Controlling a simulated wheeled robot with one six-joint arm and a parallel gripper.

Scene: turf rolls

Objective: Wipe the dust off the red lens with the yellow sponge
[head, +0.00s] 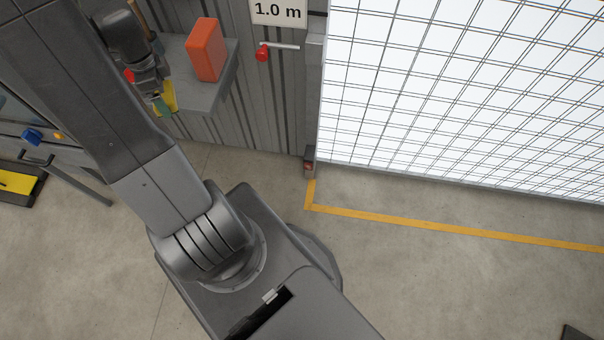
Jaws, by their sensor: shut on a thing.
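My gripper (158,95) is at the upper left in the head view, over the grey shelf by the corrugated wall. It is shut on the yellow sponge (170,96), which shows at its fingertips with a green patch beside it. A small red part (128,75) shows just left of my gripper, mostly hidden behind the arm. I cannot tell if it is the red lens. Whether the sponge touches anything is not clear from this angle.
An orange box (206,50) stands upright on the grey shelf (205,98), right of my gripper. A red-ended lever (262,52) sticks out from the wall beside a "1.0 m" sign (278,11). A white gridded panel (460,90) fills the right.

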